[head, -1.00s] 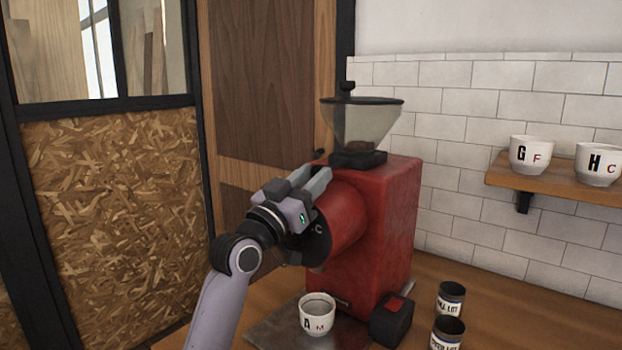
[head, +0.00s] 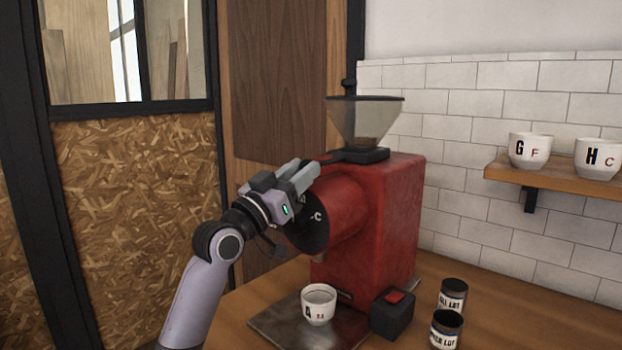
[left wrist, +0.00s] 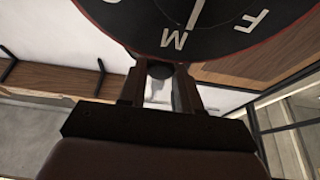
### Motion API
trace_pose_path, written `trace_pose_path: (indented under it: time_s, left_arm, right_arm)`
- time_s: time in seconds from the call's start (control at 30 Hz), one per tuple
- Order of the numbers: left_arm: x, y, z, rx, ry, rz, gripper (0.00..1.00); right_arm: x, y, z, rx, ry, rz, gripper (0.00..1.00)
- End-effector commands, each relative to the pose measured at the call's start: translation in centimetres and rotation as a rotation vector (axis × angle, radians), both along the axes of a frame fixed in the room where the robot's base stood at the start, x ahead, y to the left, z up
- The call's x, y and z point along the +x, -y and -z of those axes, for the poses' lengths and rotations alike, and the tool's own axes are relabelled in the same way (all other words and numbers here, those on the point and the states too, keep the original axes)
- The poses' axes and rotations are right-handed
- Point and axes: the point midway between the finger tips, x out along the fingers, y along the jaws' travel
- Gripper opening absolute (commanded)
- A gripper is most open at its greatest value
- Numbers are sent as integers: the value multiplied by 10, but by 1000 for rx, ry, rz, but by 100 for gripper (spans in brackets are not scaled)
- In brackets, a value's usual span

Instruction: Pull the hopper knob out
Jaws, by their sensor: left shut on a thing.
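The red grinder (head: 395,215) stands on the wooden counter with a clear hopper (head: 365,122) on top, dark beans low inside it. A dark slide bar (head: 328,158) runs left from the hopper's black base. My left gripper (head: 313,170) is at the bar's outer end, above the round black dial. It is shut on the hopper knob, which the fingers mostly hide in the head view. In the left wrist view the dark round knob (left wrist: 160,71) shows between the two fingers, just below the lettered dial (left wrist: 200,20). My right gripper is in neither view.
A white cup (head: 319,308) marked A stands on the metal plate below the dial. Two dark tins (head: 452,294) stand right of the grinder's black box. A shelf (head: 560,178) with white cups is on the tiled wall.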

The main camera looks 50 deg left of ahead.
Motion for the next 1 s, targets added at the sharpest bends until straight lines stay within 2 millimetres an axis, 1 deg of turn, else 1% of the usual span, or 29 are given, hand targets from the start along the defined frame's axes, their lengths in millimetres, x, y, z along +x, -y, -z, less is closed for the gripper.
trace_pose_path:
  time_s: [0.03, 0.47, 0.5, 0.53, 0.57, 0.87, 1.0]
  left_arm:
    - [-1, -3, 4, 0, -11, -3, 0]
    - [-3, -3, 3, -1, -10, 3, 0]
    - [-3, -3, 3, -1, -10, 4, 43]
    - [-3, -3, 3, -1, -10, 4, 52]
    - [-3, -3, 2, 0, -9, 4, 57]
    - [-5, -3, 1, 1, -3, 4, 57]
    - [-14, -2, 7, 2, -4, 3, 57]
  right_arm:
    - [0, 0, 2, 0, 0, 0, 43]
    - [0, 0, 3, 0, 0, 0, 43]
    - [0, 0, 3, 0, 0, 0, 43]
    - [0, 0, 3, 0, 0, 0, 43]
    - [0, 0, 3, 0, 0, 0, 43]
    - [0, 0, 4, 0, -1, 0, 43]
    - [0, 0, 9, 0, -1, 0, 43]
